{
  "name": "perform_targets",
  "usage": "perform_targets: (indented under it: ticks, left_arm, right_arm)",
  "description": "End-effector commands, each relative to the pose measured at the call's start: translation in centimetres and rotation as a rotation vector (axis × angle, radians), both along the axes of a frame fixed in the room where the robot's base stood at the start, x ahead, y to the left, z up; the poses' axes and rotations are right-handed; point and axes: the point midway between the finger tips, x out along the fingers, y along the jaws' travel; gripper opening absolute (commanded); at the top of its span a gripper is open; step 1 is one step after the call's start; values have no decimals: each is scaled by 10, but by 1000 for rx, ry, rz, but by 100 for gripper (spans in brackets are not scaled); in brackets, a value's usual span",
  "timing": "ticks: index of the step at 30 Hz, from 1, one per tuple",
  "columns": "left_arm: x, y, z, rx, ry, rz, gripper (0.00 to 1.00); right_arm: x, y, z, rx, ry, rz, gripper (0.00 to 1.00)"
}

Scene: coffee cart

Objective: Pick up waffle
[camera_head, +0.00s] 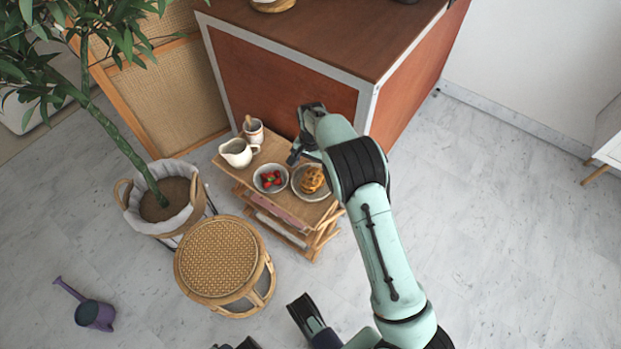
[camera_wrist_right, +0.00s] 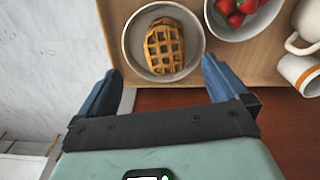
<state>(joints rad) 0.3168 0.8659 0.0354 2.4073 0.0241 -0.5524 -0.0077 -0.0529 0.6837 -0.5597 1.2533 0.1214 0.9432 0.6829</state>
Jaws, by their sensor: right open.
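The golden-brown waffle (camera_head: 312,179) lies in a round grey dish (camera_head: 299,194) on the right part of a small wooden table. In the right wrist view the waffle (camera_wrist_right: 163,46) lies in the dish (camera_wrist_right: 131,41), with a grid top and what looks like another piece under it. My right gripper (camera_head: 298,136) is open and empty, by the table's back edge. In the right wrist view the gripper's fingertips (camera_wrist_right: 160,68) are spread, one on each side of the dish's near part. Dark parts that look like my left gripper (camera_head: 272,326) show at the bottom edge, partly cut off.
A bowl of strawberries (camera_head: 270,179), a white jug (camera_head: 238,153) and a cup (camera_head: 254,131) stand left of the dish. The reddish-brown cart (camera_head: 285,85) rises behind the table.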

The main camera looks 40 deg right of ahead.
Motion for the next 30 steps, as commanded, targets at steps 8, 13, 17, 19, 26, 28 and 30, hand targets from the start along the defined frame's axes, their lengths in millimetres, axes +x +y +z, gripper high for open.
perform_targets:
  ticks: [8, 13, 17, 19, 26, 28, 30]
  left_arm:
    - [15, 8, -11, 19, -38, 16, 43]
    - [18, 10, -14, 24, -48, 20, 43]
    - [28, 14, -21, 36, -71, 30, 43]
    - [35, 18, -25, 46, -89, 37, 43]
    - [27, 20, -32, 45, -65, 39, 43]
    - [27, 20, -31, 46, -65, 38, 43]
    - [27, 20, -31, 45, -64, 38, 43]
  right_arm:
    - [0, 1, -40, 1, 0, 1, 100]
    - [1, 1, -49, 0, 0, 2, 100]
    - [3, 1, -68, 1, 3, 3, 100]
    - [5, 1, -79, 1, 3, 3, 100]
    - [5, 1, -94, 0, -1, 3, 100]
    - [5, 1, -93, 1, -2, 3, 100]
    - [5, 1, -93, 0, -1, 3, 94]
